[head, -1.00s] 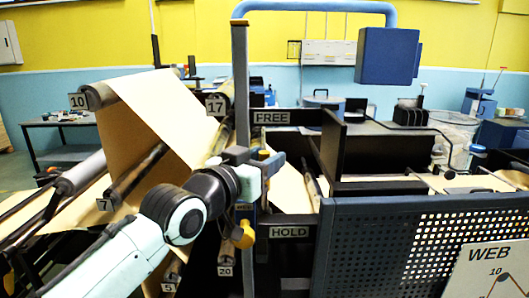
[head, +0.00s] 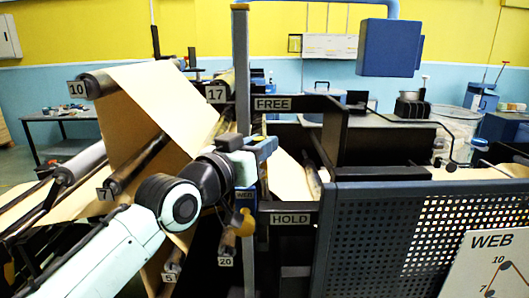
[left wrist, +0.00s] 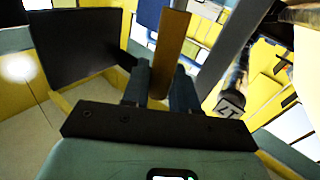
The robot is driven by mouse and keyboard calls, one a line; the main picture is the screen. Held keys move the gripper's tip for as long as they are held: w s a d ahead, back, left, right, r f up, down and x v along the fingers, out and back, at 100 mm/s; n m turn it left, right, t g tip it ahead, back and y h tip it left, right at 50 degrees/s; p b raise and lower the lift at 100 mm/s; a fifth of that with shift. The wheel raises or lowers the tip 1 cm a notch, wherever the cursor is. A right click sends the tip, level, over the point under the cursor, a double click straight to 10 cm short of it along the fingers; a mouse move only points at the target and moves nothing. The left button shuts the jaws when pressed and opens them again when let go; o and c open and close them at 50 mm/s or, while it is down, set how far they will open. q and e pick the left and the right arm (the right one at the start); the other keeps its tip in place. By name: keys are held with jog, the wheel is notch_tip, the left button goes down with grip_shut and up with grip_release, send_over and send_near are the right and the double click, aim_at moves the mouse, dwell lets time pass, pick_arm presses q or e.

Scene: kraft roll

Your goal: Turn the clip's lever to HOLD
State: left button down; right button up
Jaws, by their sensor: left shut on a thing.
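The left gripper (head: 264,151) is beside the grey upright post, level between the FREE plate (head: 272,104) and the HOLD plate (head: 290,219). In the left wrist view its fingers (left wrist: 161,82) are shut on an orange-brown bar, the lever (left wrist: 172,45), which stands between them. In the head view the gripper and wrist mostly hide the lever, so I cannot tell its exact angle. Below the gripper, a blue clip body (head: 245,196) with a small label sits on the post, with a yellow rounded part (head: 243,224) under it. The right gripper is not in view.
A kraft web (head: 160,98) runs over rollers at the left, close to my left arm. Dark brackets stand right of the post. A perforated guard panel (head: 430,235) with a WEB sign (head: 492,262) fills the lower right.

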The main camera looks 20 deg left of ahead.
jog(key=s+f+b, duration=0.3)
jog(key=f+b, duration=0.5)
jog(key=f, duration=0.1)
pick_arm(q)
jog(key=s+a+f+n+t+y+b, duration=0.3)
jog(key=a+f+n+t+y+b, duration=0.3)
jog(key=a+n+b, duration=0.4)
jog(key=shift+a+f+n+t+y, duration=0.3)
jog(key=shift+f+n+y, duration=0.7)
jog(key=shift+n, duration=2.4)
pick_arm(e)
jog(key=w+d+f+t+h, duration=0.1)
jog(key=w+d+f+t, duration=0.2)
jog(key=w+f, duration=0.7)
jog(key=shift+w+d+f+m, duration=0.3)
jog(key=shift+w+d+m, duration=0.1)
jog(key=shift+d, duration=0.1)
pick_arm(q)
jog(key=shift+d+f+h, duration=0.15)
jog(key=shift+f+h, duration=0.05)
jog(key=shift+h, duration=0.1)
jog(key=shift+w, duration=0.1)
jog(key=c, duration=1)
grip_release()
jog(key=shift+c, duration=0.2)
jog(key=shift+b, duration=0.3)
